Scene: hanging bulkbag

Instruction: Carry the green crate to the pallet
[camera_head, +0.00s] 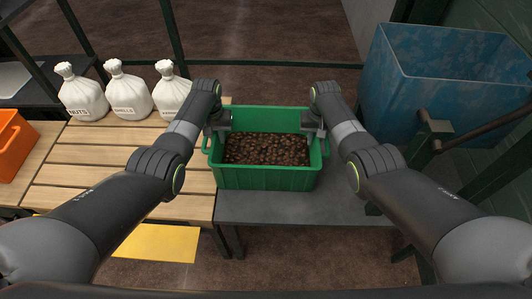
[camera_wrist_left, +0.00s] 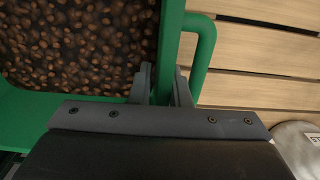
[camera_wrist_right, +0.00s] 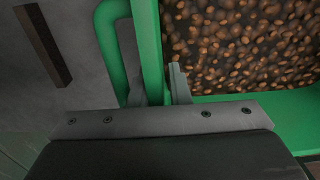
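The green crate (camera_head: 268,178), full of brown nut-like pieces, is upright between my arms at the right edge of the slatted wooden pallet (camera_head: 120,172), over the grey table (camera_head: 345,205). I cannot tell whether its base touches the table. My left gripper (camera_head: 222,128) is at its left wall beside the handle; in the left wrist view its fingers (camera_wrist_left: 163,88) are on both sides of the green wall (camera_wrist_left: 168,45). My right gripper (camera_head: 313,130) is at its right wall; in the right wrist view its fingers (camera_wrist_right: 160,88) straddle that wall (camera_wrist_right: 150,45) likewise.
Three white sacks (camera_head: 126,92) stand along the pallet's back. An orange crate (camera_head: 12,145) is at the far left. A large blue bin (camera_head: 440,85) and railing stand to the right. The pallet's front and middle are bare. A yellow floor patch (camera_head: 155,242) lies in front.

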